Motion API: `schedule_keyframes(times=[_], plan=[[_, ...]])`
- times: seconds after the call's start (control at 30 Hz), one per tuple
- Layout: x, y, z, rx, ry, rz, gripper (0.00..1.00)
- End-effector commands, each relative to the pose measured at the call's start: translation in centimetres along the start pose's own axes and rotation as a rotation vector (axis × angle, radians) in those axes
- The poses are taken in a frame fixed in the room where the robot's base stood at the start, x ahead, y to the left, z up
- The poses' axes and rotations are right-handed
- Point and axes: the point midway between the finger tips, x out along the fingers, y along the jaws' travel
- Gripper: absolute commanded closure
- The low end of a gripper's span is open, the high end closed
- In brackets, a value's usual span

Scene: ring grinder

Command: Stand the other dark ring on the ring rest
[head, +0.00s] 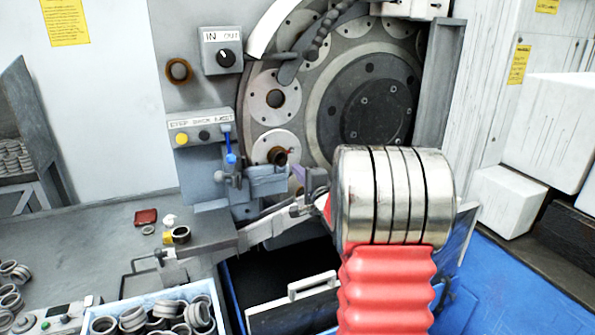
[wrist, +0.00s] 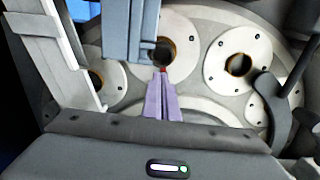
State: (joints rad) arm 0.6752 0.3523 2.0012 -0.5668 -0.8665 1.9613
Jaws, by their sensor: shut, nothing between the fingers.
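A dark ring (head: 277,156) sits at the hole of the lower pale disc on the grinder's round plate; it also shows in the wrist view (wrist: 164,52). A second dark ring (head: 181,235) stands on the grey ledge at the lower left, beside a small yellow piece. I cannot tell which part is the ring rest. My gripper (wrist: 162,74) has purple fingers, shut and empty, with the tips just below the dark ring at the disc. I cannot tell whether they touch it.
A blue bracket (wrist: 130,30) is close beside the fingers. A control panel (head: 201,128) with a blue lever is left of the disc. The ledge's left part is mostly clear.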

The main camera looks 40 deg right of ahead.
Motion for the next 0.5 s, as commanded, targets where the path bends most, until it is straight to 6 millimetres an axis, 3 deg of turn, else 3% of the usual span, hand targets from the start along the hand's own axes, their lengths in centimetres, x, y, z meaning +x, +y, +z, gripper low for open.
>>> schedule_keyframes(times=[0.33, 0.5], plan=[[-0.2, 0.0, 0.1, 0.0, 0.0, -0.001, 1.0], [-1.6, -0.1, 2.5, 0.002, -0.004, -0.002, 1.0]])
